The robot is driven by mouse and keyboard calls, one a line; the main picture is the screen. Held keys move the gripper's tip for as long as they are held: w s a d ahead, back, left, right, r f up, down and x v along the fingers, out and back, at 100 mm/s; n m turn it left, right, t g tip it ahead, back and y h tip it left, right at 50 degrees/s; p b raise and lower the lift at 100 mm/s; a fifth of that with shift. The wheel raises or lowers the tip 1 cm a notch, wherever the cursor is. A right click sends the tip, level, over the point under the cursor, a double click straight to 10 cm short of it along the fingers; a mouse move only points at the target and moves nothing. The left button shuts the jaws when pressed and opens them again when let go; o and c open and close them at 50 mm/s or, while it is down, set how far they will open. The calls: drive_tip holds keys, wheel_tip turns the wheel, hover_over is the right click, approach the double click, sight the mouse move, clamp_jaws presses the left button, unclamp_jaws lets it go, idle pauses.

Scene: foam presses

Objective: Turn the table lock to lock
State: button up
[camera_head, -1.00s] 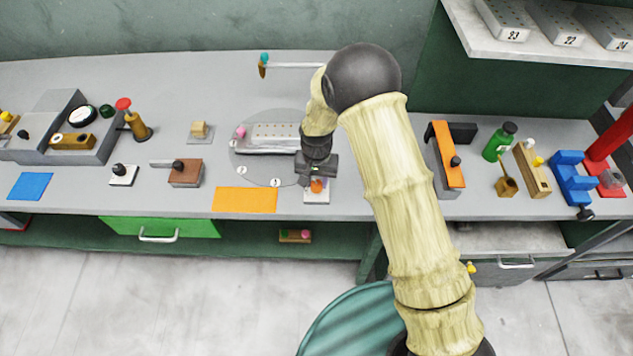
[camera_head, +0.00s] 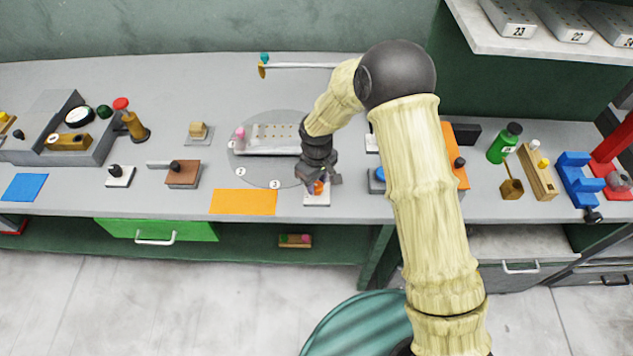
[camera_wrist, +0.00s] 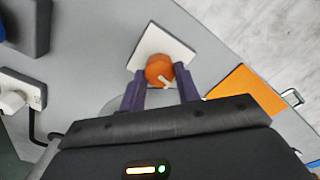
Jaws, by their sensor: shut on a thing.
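The table lock is an orange round knob (camera_head: 318,187) on a white square plate (camera_head: 316,199) near the bench's front edge, right of the orange mat. In the wrist view the orange knob (camera_wrist: 160,68) has a pale pointer mark and sits on the white plate (camera_wrist: 176,46). My gripper (camera_head: 320,182) is at the knob, and its two purple fingers (camera_wrist: 161,80) stand on either side of it, shut on it. The grey round table (camera_head: 240,170) lies just behind and to the left, with a white perforated block on it. My gripper hides part of the knob in the head view.
An orange mat (camera_head: 243,202) lies left of the lock. A brown block (camera_head: 183,174) and a white switch (camera_head: 119,176) stand farther left. A blue-topped item (camera_head: 377,178) and an orange clamp (camera_head: 460,165) stand to the right, partly behind my arm.

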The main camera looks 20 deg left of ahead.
sight(317, 185)
drive_tip(key=shift+n, duration=1)
drive_tip(key=o, duration=1)
wheel_tip(317, 185, up, 18)
drive_tip(key=shift+f+b, duration=0.25)
drive_tip(key=shift+b, duration=1)
